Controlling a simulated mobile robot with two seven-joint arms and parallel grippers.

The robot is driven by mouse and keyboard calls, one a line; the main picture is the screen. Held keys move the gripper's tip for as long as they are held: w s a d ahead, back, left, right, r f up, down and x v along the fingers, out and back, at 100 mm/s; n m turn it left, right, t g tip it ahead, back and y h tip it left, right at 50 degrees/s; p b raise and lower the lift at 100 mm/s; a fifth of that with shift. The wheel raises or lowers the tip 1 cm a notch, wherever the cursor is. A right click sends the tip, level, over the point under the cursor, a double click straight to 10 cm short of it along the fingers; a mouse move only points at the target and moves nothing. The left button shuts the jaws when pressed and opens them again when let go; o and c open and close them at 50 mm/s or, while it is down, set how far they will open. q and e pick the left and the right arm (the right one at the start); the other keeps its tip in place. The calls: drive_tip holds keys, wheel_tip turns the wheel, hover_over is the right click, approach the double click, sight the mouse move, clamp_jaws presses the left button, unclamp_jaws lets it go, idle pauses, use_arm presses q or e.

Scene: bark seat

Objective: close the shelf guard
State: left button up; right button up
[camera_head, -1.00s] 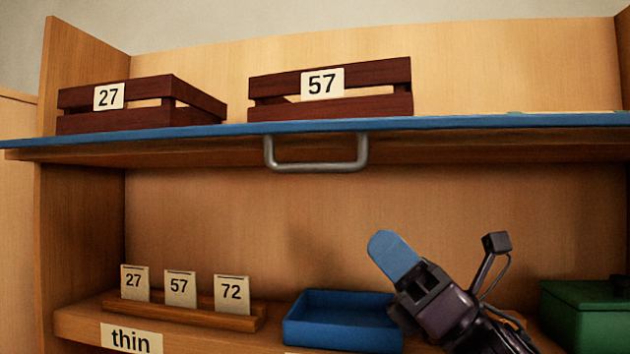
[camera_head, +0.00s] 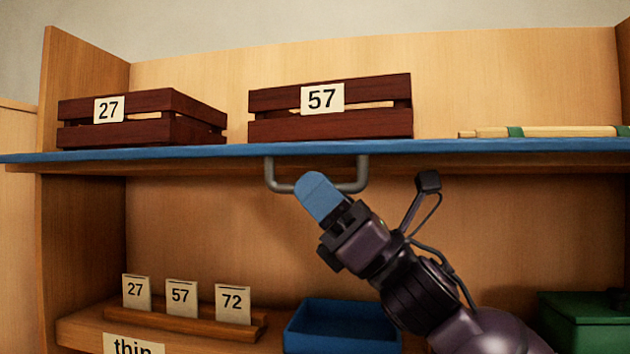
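A long blue-edged board (camera_head: 200,152) runs across the shelf unit. It appears to be the shelf guard and lies roughly level. A grey U-shaped handle (camera_head: 362,174) hangs below its front edge. My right gripper (camera_head: 321,194) reaches up from the lower right. Its blue fingertip overlaps the lower bar of the handle in the picture and hides part of it. I see the fingers edge-on, so I cannot tell whether they are open or shut, or whether they touch the handle. My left gripper is not in view.
Above the board stand wooden crates marked 27 (camera_head: 150,132) and 57 (camera_head: 330,126), with a pale stick (camera_head: 555,131) at the right. Below are number cards (camera_head: 182,297), a blue tray (camera_head: 300,333) and a green box (camera_head: 590,325). The space between levels is mostly clear.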

drive_tip(key=shift+a+r, duration=0.15)
drive_tip(key=shift+r, duration=0.05)
clamp_jaws()
drive_tip(key=shift+m, duration=0.3)
